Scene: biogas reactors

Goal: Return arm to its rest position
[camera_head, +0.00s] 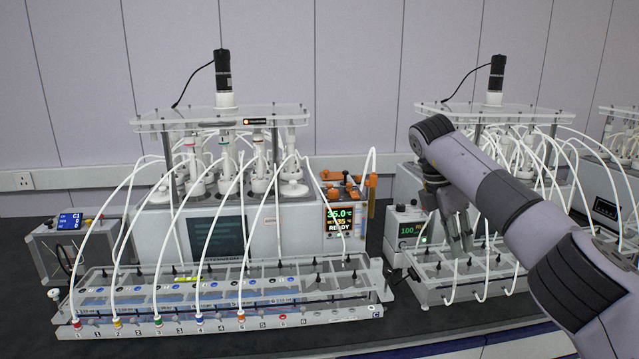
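My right arm (497,200) comes in from the lower right, reaches up to a bent joint and then turns down. My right gripper (458,238) points downward at the end of it, in front of the right-hand reactor unit and above the front of its clear-topped tray (425,293). The fingers look close together, but their gap is too small and dark to judge. I see nothing clearly held. White tubes pass close to and behind the gripper. My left gripper is not in view.
A left reactor unit (290,240) with a display reading 35.0 stands beside a small control box (65,250). A long tube rack (330,312) with numbered coloured ports lies in front. Thin white tubes arch over both trays.

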